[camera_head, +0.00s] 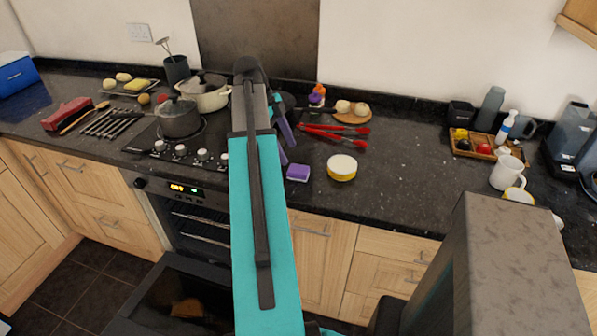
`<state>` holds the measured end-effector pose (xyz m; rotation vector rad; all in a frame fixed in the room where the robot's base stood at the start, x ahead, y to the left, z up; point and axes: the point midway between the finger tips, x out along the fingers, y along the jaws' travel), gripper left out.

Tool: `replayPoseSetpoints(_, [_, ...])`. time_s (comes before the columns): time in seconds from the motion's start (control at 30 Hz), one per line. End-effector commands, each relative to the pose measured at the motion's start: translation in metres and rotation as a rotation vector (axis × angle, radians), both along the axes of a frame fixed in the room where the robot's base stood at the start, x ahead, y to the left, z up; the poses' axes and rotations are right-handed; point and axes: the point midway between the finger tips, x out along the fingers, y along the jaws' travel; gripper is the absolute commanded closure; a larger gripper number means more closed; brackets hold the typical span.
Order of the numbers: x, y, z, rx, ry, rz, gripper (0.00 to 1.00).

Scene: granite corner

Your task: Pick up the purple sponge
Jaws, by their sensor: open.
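The purple sponge (298,173) is a small block with a paler front side. It lies on the dark granite counter (400,180), near the front edge, just right of my arm. My gripper (289,154) is open and empty, with its purple-grey fingers pointing down. In the picture the fingers are just above and left of the sponge, apart from it. My teal arm hides part of the gripper, and its exact height over the counter is hard to tell.
A yellow-and-white round tub (342,168) stands right of the sponge. Red tongs (335,132) lie behind it. A grey pot (179,118) and a cream pot (205,93) are on the hob at left. The oven door (170,298) hangs open below. Counter right of the tub is clear.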

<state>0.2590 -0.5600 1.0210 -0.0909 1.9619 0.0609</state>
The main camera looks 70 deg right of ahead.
Motion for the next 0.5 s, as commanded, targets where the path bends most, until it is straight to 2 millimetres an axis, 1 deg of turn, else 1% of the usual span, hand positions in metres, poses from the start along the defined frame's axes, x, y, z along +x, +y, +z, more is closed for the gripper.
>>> replayPoseSetpoints(0.1, [-0.006,0.001,-0.012,0.002,0.001,-0.001,0.39])
replayPoseSetpoints(0.2, [-0.009,0.000,-0.019,0.001,0.000,0.000,0.39])
replayPoseSetpoints(0.33, [-0.010,-0.001,-0.024,0.000,0.000,0.000,0.39])
replayPoseSetpoints(0.5, [-0.010,-0.001,-0.025,0.000,0.000,0.001,0.39])
